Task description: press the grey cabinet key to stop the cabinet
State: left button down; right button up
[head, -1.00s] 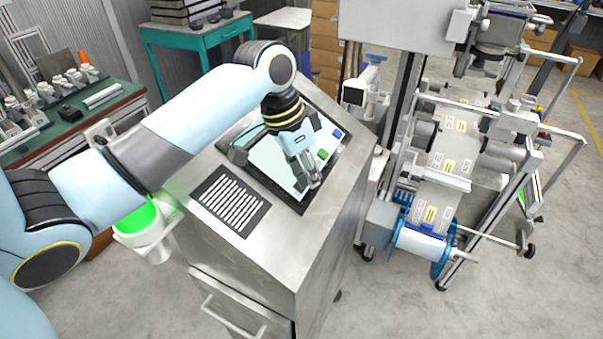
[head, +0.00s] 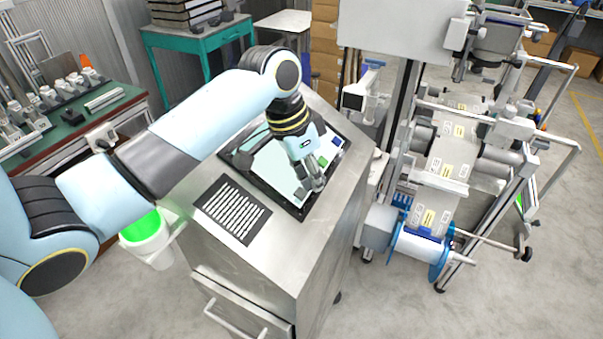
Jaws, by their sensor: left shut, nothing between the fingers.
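The steel cabinet (head: 290,235) stands in the middle with a dark-framed, pale screen panel (head: 272,166) in its sloping top. A row of keys runs along the panel's right side: a blue key (head: 337,142), a green key (head: 323,161) and a grey key (head: 302,194) near the front corner. My left gripper (head: 317,187) is shut and empty, pointing down over the panel beside the grey key. It partly hides that key, and I cannot tell whether its fingertips touch it. My right gripper is not in view.
A black slotted grille (head: 232,209) lies left of the panel. A labelling machine with rollers (head: 455,150) and a blue-flanged reel (head: 420,245) stands close on the right. A green-topped bench (head: 75,125) is at the left. A teal table (head: 195,40) stands behind.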

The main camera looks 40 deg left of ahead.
pick_arm(q)
jog(key=r, duration=0.1)
jog(key=d+r+p, duration=0.1)
jog(key=r, duration=0.1)
jog(key=d+r+p, duration=0.1)
jog(key=shift+w+d+r, duration=0.15)
jog(key=shift+w+d, duration=0.1)
jog(key=shift+w, duration=0.05)
jog(key=shift+s, duration=0.1)
dwell(0.9)
